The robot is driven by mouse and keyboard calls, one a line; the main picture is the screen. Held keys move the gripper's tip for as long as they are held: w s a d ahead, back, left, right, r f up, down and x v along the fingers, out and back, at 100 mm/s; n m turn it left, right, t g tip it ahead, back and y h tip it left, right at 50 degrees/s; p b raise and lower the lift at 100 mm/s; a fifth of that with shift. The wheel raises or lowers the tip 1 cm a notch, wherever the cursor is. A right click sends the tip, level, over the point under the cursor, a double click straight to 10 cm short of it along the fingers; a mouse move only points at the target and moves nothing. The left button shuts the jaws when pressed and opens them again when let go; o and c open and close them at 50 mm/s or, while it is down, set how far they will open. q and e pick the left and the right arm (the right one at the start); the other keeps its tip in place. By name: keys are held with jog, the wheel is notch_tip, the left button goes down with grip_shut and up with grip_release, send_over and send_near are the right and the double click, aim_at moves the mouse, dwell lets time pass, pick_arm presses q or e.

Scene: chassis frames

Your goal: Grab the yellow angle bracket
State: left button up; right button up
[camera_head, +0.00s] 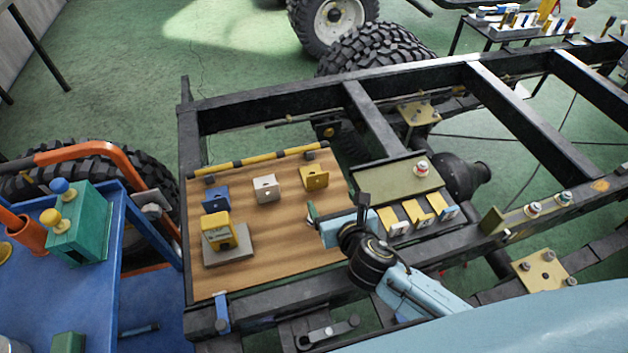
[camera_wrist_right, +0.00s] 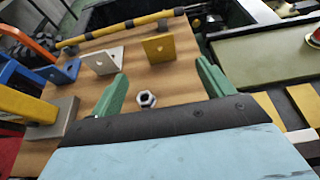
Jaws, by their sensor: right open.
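The yellow angle bracket (camera_head: 315,178) stands at the right of a row of three brackets on the wooden board. In the right wrist view the yellow bracket (camera_wrist_right: 158,48) lies ahead of the fingers, with its upright face showing. My right gripper (camera_head: 312,213) is open and apart from the bracket, on the near side of it in the head view. Its green fingers (camera_wrist_right: 162,80) are spread wide in the wrist view, with a metal hex nut (camera_wrist_right: 146,99) on the board showing between them. My left gripper is not in view.
A white bracket (camera_head: 266,190) and a blue bracket (camera_head: 215,198) stand left of the yellow one. A yellow-black bar (camera_head: 262,156) runs behind them. A yellow block (camera_head: 218,232) sits on a grey plate. An olive panel (camera_head: 395,181) lies to the right.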

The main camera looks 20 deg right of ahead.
aim_at(318, 178)
jog(key=b+x, duration=0.1)
jog(key=x, duration=0.5)
jog(key=shift+w+f, duration=0.2)
jog(key=shift+w, duration=0.25)
jog(key=shift+w+f+b, duration=0.1)
jog(key=shift+w+b, duration=0.1)
jog(key=shift+b, duration=0.1)
jog(key=b+x, duration=0.1)
jog(key=x, duration=0.3)
jog(key=shift+w+a+b, duration=0.1)
jog(key=shift+w+b, duration=0.1)
jog(key=shift+b, duration=0.15)
jog(key=shift+w, duration=0.25)
jog(key=c, duration=0.9)
jog(key=shift+w, duration=0.1)
jog(key=c, duration=0.5)
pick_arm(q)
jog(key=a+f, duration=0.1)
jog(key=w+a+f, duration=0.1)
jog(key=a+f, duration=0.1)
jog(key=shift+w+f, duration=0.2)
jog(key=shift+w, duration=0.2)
pick_arm(e)
jog(key=shift+o, duration=0.2)
